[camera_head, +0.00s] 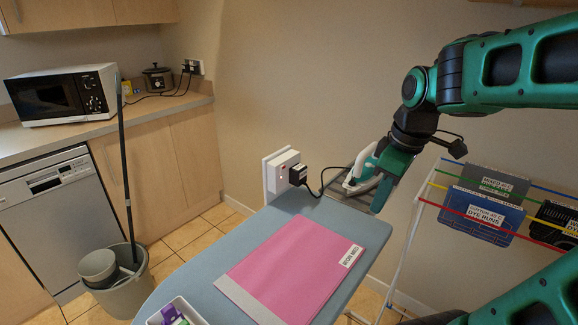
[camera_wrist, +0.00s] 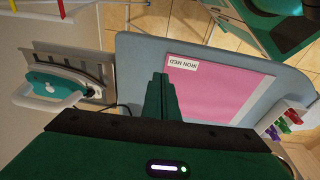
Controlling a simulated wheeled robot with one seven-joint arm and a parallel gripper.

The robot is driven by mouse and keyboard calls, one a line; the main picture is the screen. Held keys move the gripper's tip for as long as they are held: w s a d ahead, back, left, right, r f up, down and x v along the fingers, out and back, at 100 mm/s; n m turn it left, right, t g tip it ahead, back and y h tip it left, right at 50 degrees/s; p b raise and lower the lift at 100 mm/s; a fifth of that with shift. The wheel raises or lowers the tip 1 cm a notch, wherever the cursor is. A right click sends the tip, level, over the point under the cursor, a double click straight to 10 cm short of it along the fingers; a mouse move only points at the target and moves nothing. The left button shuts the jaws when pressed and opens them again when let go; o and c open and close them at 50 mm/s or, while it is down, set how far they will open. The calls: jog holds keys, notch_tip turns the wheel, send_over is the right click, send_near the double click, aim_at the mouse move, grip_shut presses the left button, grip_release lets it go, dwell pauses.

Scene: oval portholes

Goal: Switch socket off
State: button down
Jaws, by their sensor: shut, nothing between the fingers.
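The white socket (camera_head: 281,170) sits on the wall behind the far end of the ironing board. A black plug (camera_head: 298,176) is in it, with a black cord running right towards the iron. Small reddish marks show on the socket's face; its switch position is too small to tell. My gripper (camera_head: 379,203) is shut and empty, to the right of the socket and apart from it, in front of the iron. In the wrist view my gripper (camera_wrist: 158,80) points over the ironing board, and the socket cannot be made out there.
A drying rack (camera_head: 436,186) stands right. Air above the board is clear.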

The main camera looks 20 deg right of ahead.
aim_at(283, 171)
jog(key=w+a+r+n+t+y, duration=0.1)
jog(key=w+a+r+n, duration=0.3)
jog(key=w+n, duration=0.3)
jog(key=w+a+r+n+t, duration=0.1)
jog(key=w+a+r+n, duration=0.3)
jog(key=w+n, duration=0.3)
jog(key=shift+r+n+y, duration=0.25)
jog(key=shift+n+y, duration=0.15)
jog(key=shift+n, duration=1.5)
jog(key=shift+w, duration=0.1)
jog(key=w+a+f, duration=0.4)
jog(key=w+f, duration=0.3)
jog(key=f, duration=0.1)
jog(key=shift+f, duration=0.3)
